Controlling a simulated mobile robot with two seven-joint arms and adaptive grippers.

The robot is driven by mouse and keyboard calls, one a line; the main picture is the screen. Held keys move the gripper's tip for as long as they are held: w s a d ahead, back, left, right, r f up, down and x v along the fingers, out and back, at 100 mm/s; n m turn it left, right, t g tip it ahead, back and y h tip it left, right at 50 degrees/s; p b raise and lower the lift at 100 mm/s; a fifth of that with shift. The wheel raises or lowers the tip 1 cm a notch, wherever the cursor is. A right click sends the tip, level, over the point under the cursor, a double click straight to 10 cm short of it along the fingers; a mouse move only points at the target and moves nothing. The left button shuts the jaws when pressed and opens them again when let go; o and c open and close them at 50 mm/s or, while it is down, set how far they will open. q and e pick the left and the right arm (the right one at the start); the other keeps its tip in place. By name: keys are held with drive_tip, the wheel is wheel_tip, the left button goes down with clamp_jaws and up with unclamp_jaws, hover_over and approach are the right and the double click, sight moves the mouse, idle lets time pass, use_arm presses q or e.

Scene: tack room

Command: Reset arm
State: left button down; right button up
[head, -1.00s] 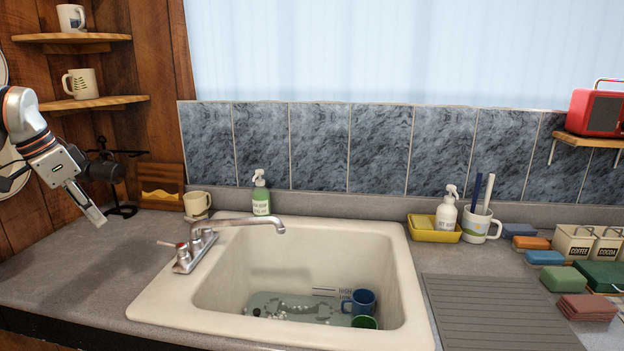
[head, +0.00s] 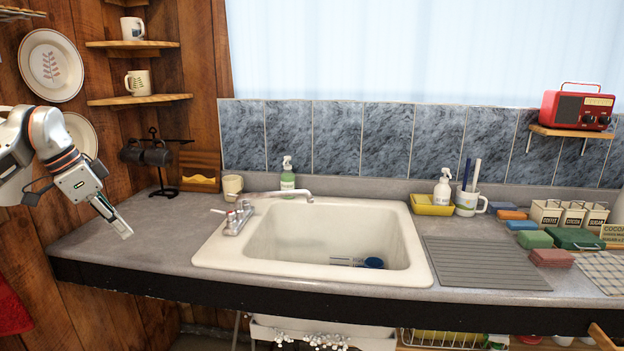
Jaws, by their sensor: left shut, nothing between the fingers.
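My left gripper (head: 117,224) hangs at the left, above the left end of the counter (head: 130,245). Its fingers are together, pointing down and to the right, with nothing held. It is apart from the sink (head: 212,258) and the mugs. My right gripper is not in view.
A black mug stand (head: 163,180) is near the gripper. A ribbed mat (head: 480,262) lies at the right. The counter's left part is clear.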

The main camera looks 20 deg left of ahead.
use_arm(q)
drive_tip(key=w+d+f+m+h, duration=0.2)
drive_tip(key=w+d+f+m, duration=0.1)
drive_tip(key=d+f, duration=0.3)
drive_tip(key=w+d+f+m+h, duration=0.2)
drive_tip(key=w+d+f+m, duration=0.15)
drive_tip(key=d, duration=0.45)
drive_tip(key=d+f+m+t+h, duration=0.1)
drive_tip(key=d+f+t+h, duration=0.3)
drive_tip(key=d, duration=0.9)
drive_tip(key=d+f+m+t+h, duration=0.2)
drive_tip(key=d+f+h, duration=0.35)
drive_tip(key=d, duration=0.75)
drive_tip(key=s+f+n+y, duration=0.5)
drive_tip(key=s+f, duration=0.4)
drive_tip(key=f, duration=0.5)
drive_tip(key=s+f+n+y, duration=0.6)
drive_tip(key=s+f+y, duration=0.2)
drive_tip(key=f, duration=0.5)
drive_tip(key=shift+s+d+f+t, duration=0.3)
drive_tip(key=shift+s+f+t, duration=0.1)
drive_tip(key=shift+s, duration=0.4)
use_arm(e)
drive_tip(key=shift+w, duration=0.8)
